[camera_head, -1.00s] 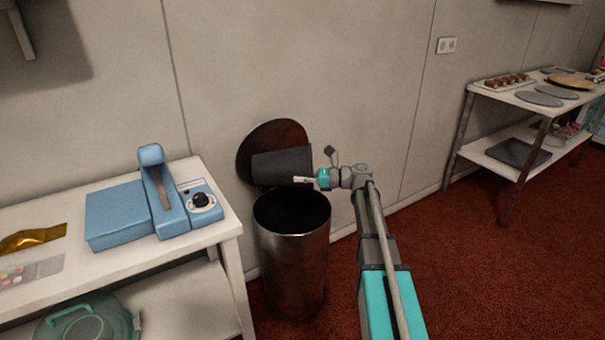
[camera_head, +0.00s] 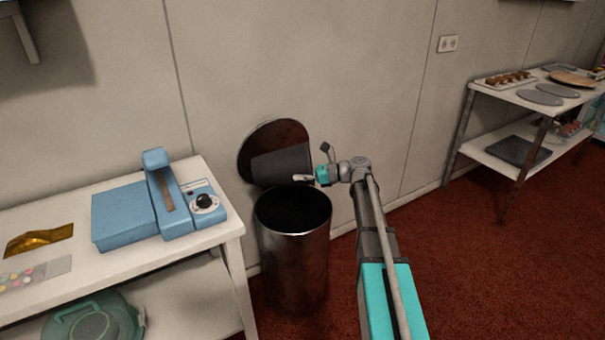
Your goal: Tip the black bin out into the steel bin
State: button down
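The steel bin (camera_head: 293,262) stands on the red floor by the wall, with its round lid (camera_head: 262,136) raised behind the opening. Its inside looks dark, and I cannot see any contents. The black bin (camera_head: 281,166) is tilted nearly on its side above the steel bin's opening, in front of the lid. Its mouth seems to face left and slightly down. My gripper (camera_head: 308,177) is at the black bin's right end. The fingers are small and partly hidden here, but the bin is held up in the air at them.
A white table (camera_head: 225,226) at left holds a blue sealing machine (camera_head: 150,205), gold foil (camera_head: 40,238) and a sheet of coloured dots (camera_head: 35,274). A white shelf unit (camera_head: 478,155) with trays and discs stands at right. Red floor (camera_head: 480,270) is open between.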

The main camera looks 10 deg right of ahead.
aim_at(291, 159)
jog(key=shift+w+a+r+g+h+p, duration=0.1)
jog(key=shift+a+r+g+h+p, duration=0.25)
jog(key=shift+r+h+p, duration=1.35)
jog(key=shift+w+a+r+g+h+p, duration=0.1)
jog(key=shift+a+r+g+h+p, duration=0.3)
jog(key=shift+p, duration=2.7)
jog(key=shift+w+a+r+g+h+p, duration=0.1)
jog(key=shift+a+r+h+p, duration=0.65)
jog(key=shift+p, duration=1.65)
jog(key=h+p, duration=0.2)
jog(key=r+g+h+p, duration=0.1)
jog(key=h+p, duration=0.1)
jog(key=p, duration=0.1)
jog(key=shift+d+r+n, duration=0.1)
jog(key=shift+r+n, duration=0.2)
jog(key=shift+r+g+h+p, duration=0.1)
jog(key=shift+g+h+p, duration=0.15)
jog(key=shift+h+p, duration=0.8)
notch_tip(291, 159, up, 6)
jog(key=p, duration=0.6)
jog(key=shift+r, duration=0.25)
